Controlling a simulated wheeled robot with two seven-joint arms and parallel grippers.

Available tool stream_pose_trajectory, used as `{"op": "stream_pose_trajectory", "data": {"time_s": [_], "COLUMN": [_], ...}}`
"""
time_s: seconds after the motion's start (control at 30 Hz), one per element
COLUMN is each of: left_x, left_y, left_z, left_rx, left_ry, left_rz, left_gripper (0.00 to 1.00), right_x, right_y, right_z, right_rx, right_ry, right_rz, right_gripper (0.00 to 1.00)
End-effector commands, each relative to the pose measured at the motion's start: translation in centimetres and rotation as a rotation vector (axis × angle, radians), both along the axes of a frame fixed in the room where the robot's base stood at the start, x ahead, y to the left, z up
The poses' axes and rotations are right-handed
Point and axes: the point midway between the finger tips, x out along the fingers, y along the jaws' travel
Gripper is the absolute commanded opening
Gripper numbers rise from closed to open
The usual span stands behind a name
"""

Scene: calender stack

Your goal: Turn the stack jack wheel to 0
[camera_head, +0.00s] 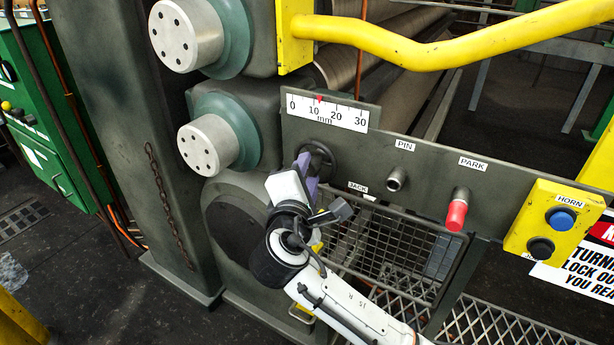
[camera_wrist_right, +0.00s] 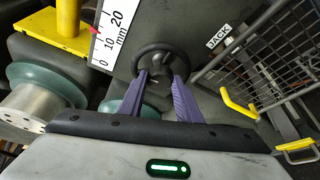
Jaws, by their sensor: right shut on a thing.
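The jack wheel (camera_head: 322,152) is a dark handwheel on the grey panel, above the JACK label (camera_head: 358,187). It also shows in the right wrist view (camera_wrist_right: 166,50). My right gripper (camera_head: 307,172) has its purple fingers at the wheel and is shut on it; in the wrist view the fingertips (camera_wrist_right: 161,78) overlap the wheel's lower part. The gripper hides part of the wheel in the head view. The white mm scale (camera_head: 327,112) above the wheel runs from 0 to 30, and its red pointer (camera_head: 320,98) stands near 10. My left gripper is not in view.
Right of the wheel, the PIN knob (camera_head: 396,179) and the red PARK handle (camera_head: 457,210) stick out of the panel. A wire mesh guard (camera_head: 385,245) lies below. A yellow box (camera_head: 548,222) with HORN button is at right. Roller ends (camera_head: 208,147) protrude at left.

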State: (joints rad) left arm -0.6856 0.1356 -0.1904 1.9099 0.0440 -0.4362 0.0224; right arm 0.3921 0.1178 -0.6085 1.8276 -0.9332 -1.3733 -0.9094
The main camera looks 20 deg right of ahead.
Motion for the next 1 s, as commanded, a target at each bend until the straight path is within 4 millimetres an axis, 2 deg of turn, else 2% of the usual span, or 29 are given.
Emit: {"op": "stream_pose_trajectory", "data": {"time_s": [0.03, 0.2, 0.5, 0.7, 1.0], "left_x": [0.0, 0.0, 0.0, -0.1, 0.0], "left_y": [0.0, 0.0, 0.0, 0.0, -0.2], "left_z": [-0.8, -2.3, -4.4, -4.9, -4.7], "left_rx": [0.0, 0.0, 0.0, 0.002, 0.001], "left_ry": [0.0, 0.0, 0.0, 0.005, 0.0], "left_rz": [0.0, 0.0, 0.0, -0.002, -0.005], "left_gripper": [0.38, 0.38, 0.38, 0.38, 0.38], "right_x": [-0.1, -0.1, -0.1, -0.1, -0.1], "right_y": [0.0, 0.0, 0.0, 0.0, 0.0], "right_z": [-0.6, -0.7, -0.7, -0.5, -0.4], "right_rx": [0.025, 0.103, 0.201, 0.23, 0.237], "right_ry": [-0.028, -0.127, -0.254, -0.292, -0.3], "right_rz": [0.0, 0.0, -0.001, 0.0, 0.0], "right_gripper": [0.09, 0.09, 0.09, 0.09, 0.09]}}
